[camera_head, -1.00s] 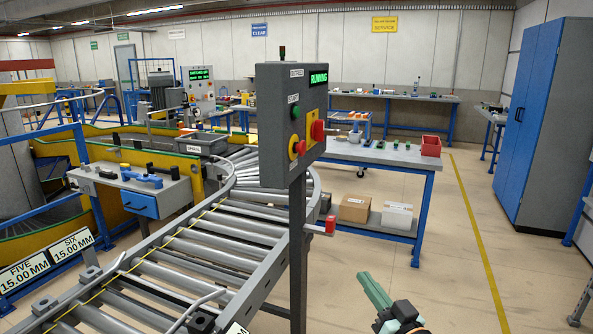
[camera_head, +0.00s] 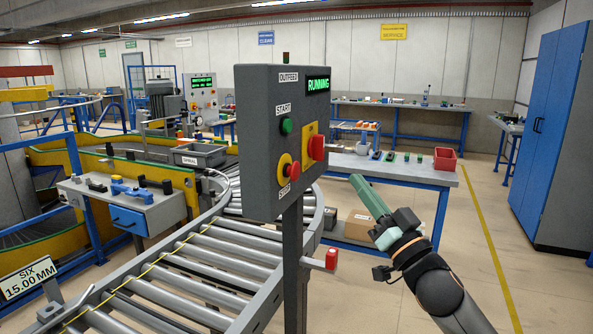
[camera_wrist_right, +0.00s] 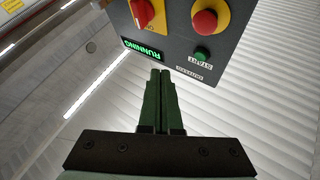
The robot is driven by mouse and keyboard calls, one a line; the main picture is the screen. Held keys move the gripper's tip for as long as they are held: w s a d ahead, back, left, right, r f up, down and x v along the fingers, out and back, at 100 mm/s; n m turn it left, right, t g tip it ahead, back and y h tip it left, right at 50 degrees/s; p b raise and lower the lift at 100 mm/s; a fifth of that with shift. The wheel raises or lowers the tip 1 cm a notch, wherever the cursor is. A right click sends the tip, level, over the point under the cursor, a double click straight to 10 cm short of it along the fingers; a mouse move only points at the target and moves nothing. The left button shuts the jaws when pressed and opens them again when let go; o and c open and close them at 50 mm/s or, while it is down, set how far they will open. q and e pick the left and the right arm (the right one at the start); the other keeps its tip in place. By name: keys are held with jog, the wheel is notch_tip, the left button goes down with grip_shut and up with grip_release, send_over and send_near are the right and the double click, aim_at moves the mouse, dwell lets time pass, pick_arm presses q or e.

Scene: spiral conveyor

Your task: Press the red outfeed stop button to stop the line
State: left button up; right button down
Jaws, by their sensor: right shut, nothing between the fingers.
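The grey outfeed control box (camera_head: 278,135) stands on a post with its display reading RUNNING. The red stop button (camera_head: 284,166) sits low on its face on a yellow plate, below the green start button (camera_head: 286,126). The red stop button also shows in the right wrist view (camera_wrist_right: 204,22), upside down. My right gripper (camera_head: 355,180) is shut and empty, to the right of the box and apart from it. In the right wrist view its green fingers (camera_wrist_right: 159,73) are together, pointing towards the box's edge near the display. My left gripper is not in view.
A red switch (camera_head: 317,147) on a yellow plate is right of the stop button. The roller conveyor (camera_head: 205,265) runs behind the post. A red-tipped part (camera_head: 331,258) sticks out near the post. A workbench (camera_head: 400,172) stands behind my right arm.

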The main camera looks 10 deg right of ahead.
aim_at(300, 166)
jog(key=shift+s, duration=0.1)
jog(key=shift+a, duration=0.15)
jog(key=w+a+b, duration=0.1)
jog(key=w+a, duration=0.4)
jog(key=a, duration=0.2)
dwell(0.4)
jog(key=shift+w+a, duration=0.1)
dwell(1.8)
jog(key=shift+w+a, duration=0.15)
jog(key=shift+a, duration=0.15)
jog(key=shift+w+a, duration=0.3)
jog(key=shift+a, duration=0.15)
dwell(1.0)
jog(key=shift+d, duration=0.1)
jog(key=shift+s+d, duration=0.5)
jog(key=shift+d, duration=0.15)
